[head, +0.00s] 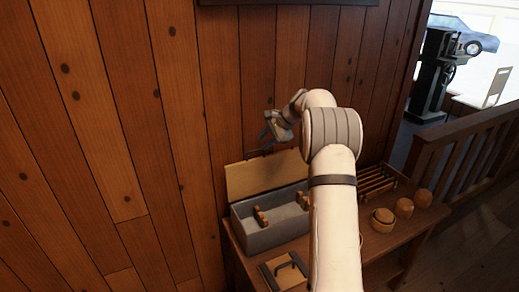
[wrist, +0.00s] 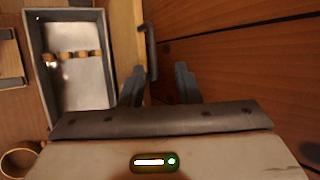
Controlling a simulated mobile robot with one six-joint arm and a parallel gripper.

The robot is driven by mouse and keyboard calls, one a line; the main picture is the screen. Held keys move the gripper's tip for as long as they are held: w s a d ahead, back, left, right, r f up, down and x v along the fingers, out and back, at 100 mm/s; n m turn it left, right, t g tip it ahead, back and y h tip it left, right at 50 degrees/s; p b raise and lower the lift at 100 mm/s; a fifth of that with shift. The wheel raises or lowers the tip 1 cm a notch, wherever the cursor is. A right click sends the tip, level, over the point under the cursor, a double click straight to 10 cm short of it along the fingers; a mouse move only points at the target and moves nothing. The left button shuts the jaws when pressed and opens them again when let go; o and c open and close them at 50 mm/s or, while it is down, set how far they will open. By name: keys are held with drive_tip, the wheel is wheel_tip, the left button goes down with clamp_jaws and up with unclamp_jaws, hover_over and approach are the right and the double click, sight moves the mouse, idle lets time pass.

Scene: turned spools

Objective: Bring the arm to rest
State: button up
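My gripper (head: 266,137) is raised near the wood wall, above the open box's lid. In the wrist view its two fingers (wrist: 160,80) stand apart with nothing gripped between them. The grey box (head: 262,238) stands open on the table, with its wooden lid (head: 262,175) tilted up at the back. A dark handle (wrist: 149,48) on the lid shows close to the left finger in the wrist view, and I cannot tell whether they touch. Wooden turned spools (wrist: 82,54) lie inside the box.
A slatted wooden rack (head: 376,181) and round wooden bowls (head: 383,217) stand right of the box. A small wooden panel with a dark handle (head: 285,270) is at the table front. The plank wall (head: 150,120) is close behind; a railing (head: 470,150) runs at right.

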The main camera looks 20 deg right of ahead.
drive_tip(key=shift+v, duration=0.8)
drive_tip(key=shift+w, duration=0.1)
drive_tip(key=s+a+r+n+g+h, duration=0.1)
drive_tip(key=s+a+r+n, duration=0.15)
drive_tip(key=s, duration=0.45)
drive_tip(key=s+a+r+n+h, duration=0.1)
drive_tip(key=s+a+r+n, duration=0.1)
drive_tip(key=s+a+r, duration=0.3)
drive_tip(key=s+a+n+g+h, duration=0.1)
drive_tip(key=s+a+n, duration=0.15)
drive_tip(key=s, duration=0.55)
drive_tip(key=s+a+f+n+h, duration=0.1)
drive_tip(key=s+n, duration=0.3)
drive_tip(key=s, duration=0.9)
drive_tip(key=s+a+f+n+h, duration=0.1)
drive_tip(key=s+f+n, duration=0.3)
drive_tip(key=s, duration=0.9)
drive_tip(key=shift+a+f+h, duration=0.3)
drive_tip(key=shift+a, duration=0.35)
drive_tip(key=shift+s, duration=0.1)
